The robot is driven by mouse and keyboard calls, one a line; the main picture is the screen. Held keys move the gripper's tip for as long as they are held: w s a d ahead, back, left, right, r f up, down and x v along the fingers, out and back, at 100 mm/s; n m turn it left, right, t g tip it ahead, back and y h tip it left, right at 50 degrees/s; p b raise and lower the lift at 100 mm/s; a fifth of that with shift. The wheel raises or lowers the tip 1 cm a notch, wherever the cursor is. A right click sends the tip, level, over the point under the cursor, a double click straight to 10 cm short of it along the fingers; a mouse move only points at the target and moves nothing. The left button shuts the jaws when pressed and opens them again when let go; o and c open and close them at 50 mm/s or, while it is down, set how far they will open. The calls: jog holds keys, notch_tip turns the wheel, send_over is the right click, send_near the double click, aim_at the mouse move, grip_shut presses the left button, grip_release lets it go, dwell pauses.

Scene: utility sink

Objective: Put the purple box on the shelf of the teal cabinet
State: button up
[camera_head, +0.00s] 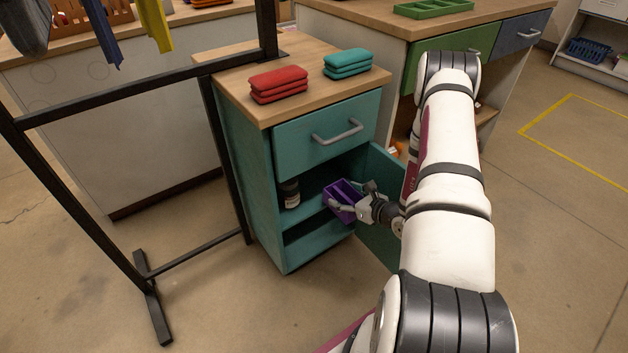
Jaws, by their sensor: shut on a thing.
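The teal cabinet (258,214) stands in the middle of the view with its door (378,234) open to the right. Inside is a shelf (307,222) with a dark bottle (289,193) standing at its left. The purple box (341,192) is an open-topped box, slightly tilted in the picture. My gripper (349,208) is shut on the purple box and holds it at the cabinet opening, right of the bottle. I cannot tell whether the box touches the shelf. My gripper's fingers hide part of the box's near side.
A closed drawer (300,138) with a grey handle is above the opening. Red folded cloths (278,84) and teal ones (347,63) lie on the cabinet top. A black metal rack (130,262) stands at the left. The open door is close beside my gripper.

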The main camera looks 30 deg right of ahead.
aim_at(333, 185)
jog(key=w+b, duration=0.1)
jog(key=w, duration=0.4)
jog(key=w+b, duration=0.2)
jog(key=w, duration=0.2)
jog(key=w+a+b, duration=0.1)
jog(key=w, duration=0.4)
jog(key=shift+w, duration=0.35)
jog(key=shift+w+f+b, duration=0.2)
jog(key=shift+w+b, duration=0.15)
jog(key=shift+b, duration=0.15)
jog(key=shift+f+b, duration=0.9)
jog(key=shift+f, duration=0.65)
jog(key=shift+f, duration=0.1)
jog(key=o, duration=1.3)
jog(key=shift+s, duration=0.1)
jog(key=shift+c, duration=0.2)
jog(key=shift+s, duration=0.15)
jog(key=p+v, duration=0.4)
jog(key=v, duration=0.7)
jog(key=shift+s+r, duration=0.3)
jog(key=shift+r, duration=0.05)
